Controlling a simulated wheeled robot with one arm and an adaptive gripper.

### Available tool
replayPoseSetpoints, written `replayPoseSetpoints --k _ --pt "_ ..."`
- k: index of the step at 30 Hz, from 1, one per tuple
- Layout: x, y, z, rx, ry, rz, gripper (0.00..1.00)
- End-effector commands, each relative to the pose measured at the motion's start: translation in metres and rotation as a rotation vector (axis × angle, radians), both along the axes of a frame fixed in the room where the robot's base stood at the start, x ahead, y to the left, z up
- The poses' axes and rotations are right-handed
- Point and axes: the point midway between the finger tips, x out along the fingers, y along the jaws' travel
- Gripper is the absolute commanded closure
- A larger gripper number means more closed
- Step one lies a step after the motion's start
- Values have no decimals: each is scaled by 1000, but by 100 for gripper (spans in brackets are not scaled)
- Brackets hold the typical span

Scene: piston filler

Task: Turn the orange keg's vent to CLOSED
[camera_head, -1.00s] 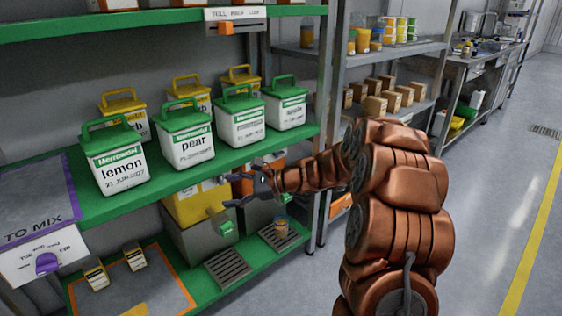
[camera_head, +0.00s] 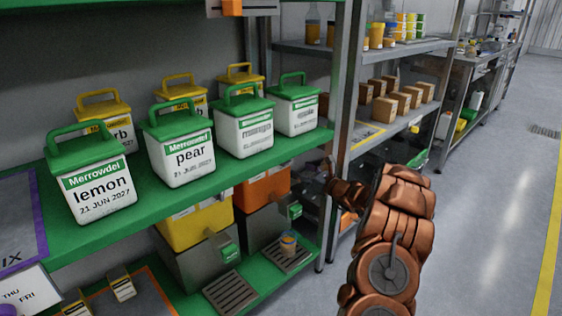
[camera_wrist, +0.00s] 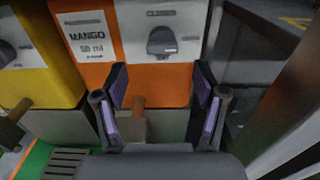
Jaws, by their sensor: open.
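The orange keg (camera_head: 264,187) sits on the lower green shelf, under the upper shelf and right of a yellow keg. In the wrist view the orange keg (camera_wrist: 97,78) fills the middle, with a label reading MANGO. Its vent looks like a dark grey knob (camera_wrist: 162,41) on a white plate; small marks around it are too blurred to read. My gripper (camera_wrist: 160,82) is open and empty, its fingers apart in front of the keg and below the knob in the picture. In the head view my gripper (camera_head: 328,170) is small and partly hidden near the shelf post.
The yellow keg (camera_head: 196,222) stands close on the left. A brownish spout (camera_wrist: 138,106) sticks out below the orange keg's plate. The metal shelf post (camera_head: 337,130) rises near my arm. Floor on the right is clear.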

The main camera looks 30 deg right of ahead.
Motion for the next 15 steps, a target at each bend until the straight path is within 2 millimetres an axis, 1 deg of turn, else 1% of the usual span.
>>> replayPoseSetpoints --k 2,5,15 --pt "3 -3 -3 5 0 -7 29" --pt "12 0 -4 4 1 -6 29" --pt "57 11 -4 4 0 -4 29"
